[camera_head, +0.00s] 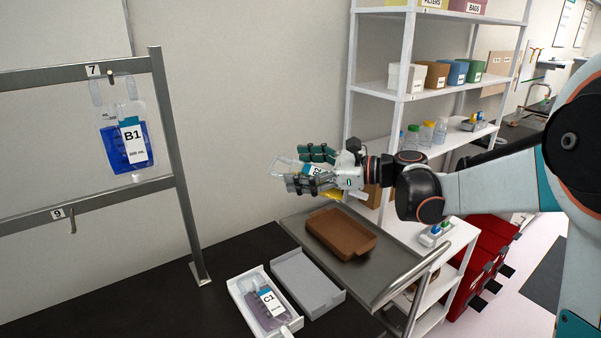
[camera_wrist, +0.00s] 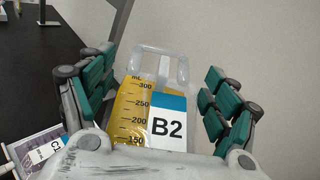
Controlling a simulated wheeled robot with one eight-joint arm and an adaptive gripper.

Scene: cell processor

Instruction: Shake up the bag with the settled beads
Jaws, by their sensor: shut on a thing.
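My gripper (camera_head: 313,170) is shut on bag B2 (camera_head: 314,169) and holds it in the air above the metal cart. In the wrist view, bag B2 (camera_wrist: 165,115) lies between the green-padded fingers (camera_wrist: 158,92). It has a white label with a blue band, a printed scale and yellow contents; its lower part is hidden. I cannot make out beads in it. Bag B1 (camera_head: 127,137), with blue contents, hangs on the rack at hook 7. Bag C1 (camera_head: 265,304), with greyish-purple contents, lies in a white tray; its label also shows in the wrist view (camera_wrist: 48,151).
The white tray (camera_head: 237,290) and an empty grey tray (camera_head: 309,286) stand on the dark bench (camera_head: 215,325). The metal rack (camera_head: 172,130) is at left. White shelves (camera_head: 400,100) with boxes and bottles stand behind my arm.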

